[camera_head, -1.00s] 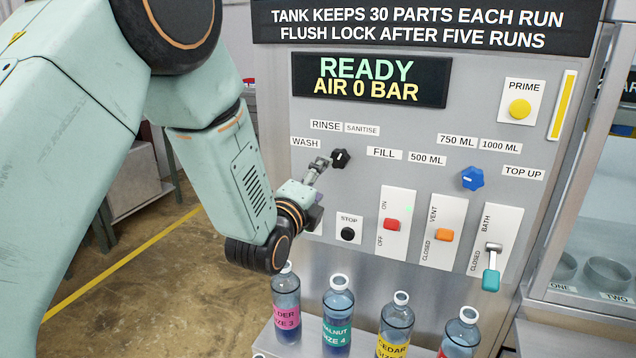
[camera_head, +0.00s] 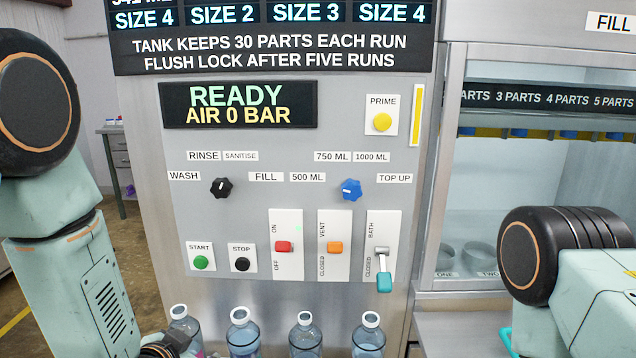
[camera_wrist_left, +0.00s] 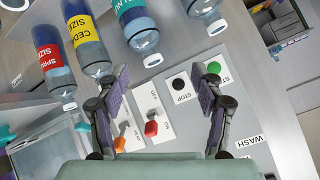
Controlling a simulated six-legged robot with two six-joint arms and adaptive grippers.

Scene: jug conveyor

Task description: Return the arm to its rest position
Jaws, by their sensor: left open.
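My left arm comes down the left side of the head view, and its gripper is cut off or hidden at the bottom edge there. In the left wrist view my left gripper (camera_wrist_left: 166,78) is open with nothing between its fingers. Behind it are the panel's stop button (camera_wrist_left: 178,83) and red switch (camera_wrist_left: 151,129). The black rinse knob (camera_head: 221,188) on the panel stands clear of the arm. My right arm shows at the right of the head view, but its gripper is not visible.
Several bottles (camera_head: 306,335) stand in a row below the panel (camera_head: 330,115). The panel carries a blue knob (camera_head: 351,189), start button (camera_head: 201,263), switches and a teal-handled bath lever (camera_head: 384,282). A glass-fronted cabinet (camera_head: 452,180) stands to the right.

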